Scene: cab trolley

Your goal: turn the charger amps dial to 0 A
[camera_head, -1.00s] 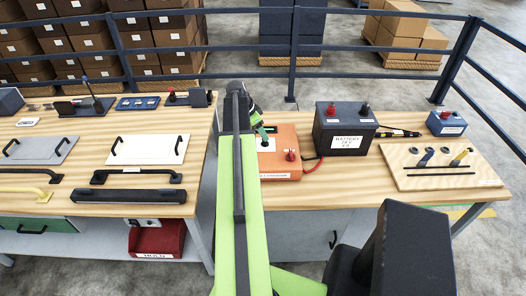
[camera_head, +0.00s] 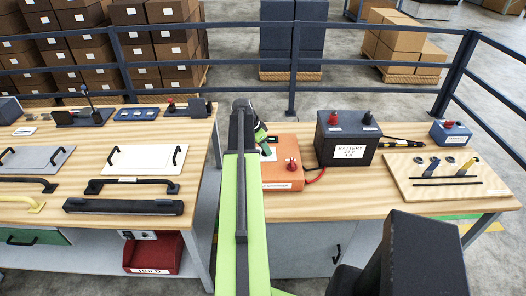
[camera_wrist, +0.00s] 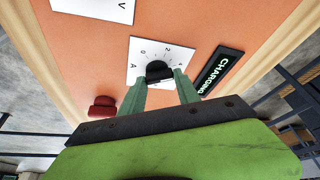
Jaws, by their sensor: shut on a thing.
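The orange charger (camera_head: 287,147) stands on the wooden bench beside the battery. In the wrist view, its amps dial is a black knob (camera_wrist: 158,68) on a white plate (camera_wrist: 138,50) marked with 0, 2, 4 and A. My gripper (camera_wrist: 160,77) has its two green fingers on either side of the knob and is shut on it. The fingers hide part of the plate and knob, so I cannot tell exactly which number the knob points to. In the head view my arm covers the charger's left part.
A dark battery (camera_head: 347,138) stands right of the charger, with a red cable between them. A wooden board (camera_head: 410,180) with tools lies further right. The wrist view shows a CHARGING sign (camera_wrist: 221,71) and a red post (camera_wrist: 102,107) near the fingers.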

